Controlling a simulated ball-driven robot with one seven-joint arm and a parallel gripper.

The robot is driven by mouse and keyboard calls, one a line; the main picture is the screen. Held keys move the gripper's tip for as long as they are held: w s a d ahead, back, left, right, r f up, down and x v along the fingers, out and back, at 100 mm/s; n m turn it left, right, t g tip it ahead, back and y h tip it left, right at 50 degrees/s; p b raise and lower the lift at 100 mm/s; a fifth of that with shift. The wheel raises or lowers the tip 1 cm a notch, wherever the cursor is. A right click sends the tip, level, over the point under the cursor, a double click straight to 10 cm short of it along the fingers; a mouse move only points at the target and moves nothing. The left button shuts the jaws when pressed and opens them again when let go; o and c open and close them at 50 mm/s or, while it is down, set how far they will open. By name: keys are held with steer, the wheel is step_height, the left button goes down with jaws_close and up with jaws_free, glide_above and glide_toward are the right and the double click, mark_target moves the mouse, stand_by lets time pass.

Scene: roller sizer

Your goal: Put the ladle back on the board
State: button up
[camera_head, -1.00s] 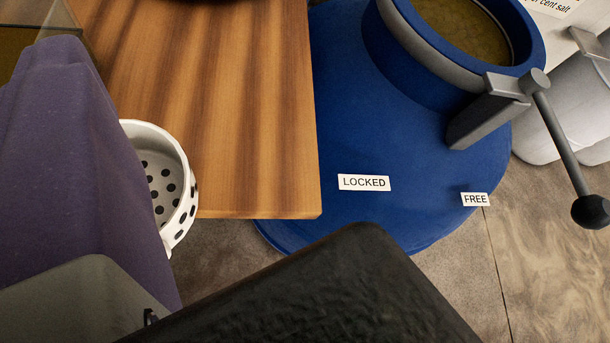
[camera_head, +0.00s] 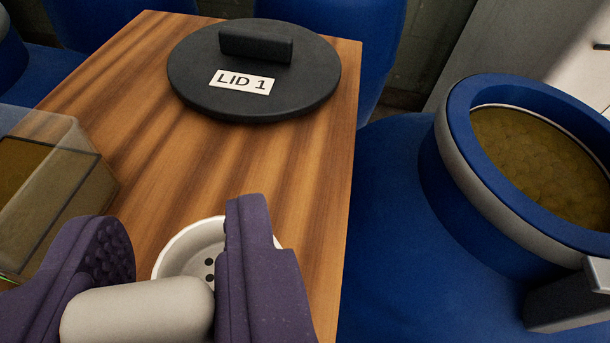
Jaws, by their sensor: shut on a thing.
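My gripper (camera_head: 170,250), with purple padded fingers, is shut on the ladle at the lower left. A thick pale grey handle lies between the fingers. The ladle's white bowl (camera_head: 185,245), with dark holes, shows just beyond the fingers and is partly hidden by the right one. The wooden board (camera_head: 310,175) with dark stripes is behind the bowl in the picture. I cannot tell whether the bowl touches the board or is held above it.
A round black lid (camera_head: 310,85) marked LID 1 lies on the far part of the board. A clear box (camera_head: 65,175) stands at the left edge. A blue vessel (camera_head: 440,170) with an open round mouth, full of greenish-brown contents, stands to the right. Bare board lies between lid and bowl.

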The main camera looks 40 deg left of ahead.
steer(key=shift+w+a+f, duration=0.1)
steer(key=shift+w+a, duration=0.1)
steer(key=shift+w, duration=0.4)
steer(key=shift+w+f+b, duration=0.15)
steer(key=shift+f+b, duration=0.7)
steer(key=shift+f, duration=0.9)
steer(key=shift+f, duration=0.15)
steer(key=o, duration=1.1)
steer(key=shift+c, duration=0.2)
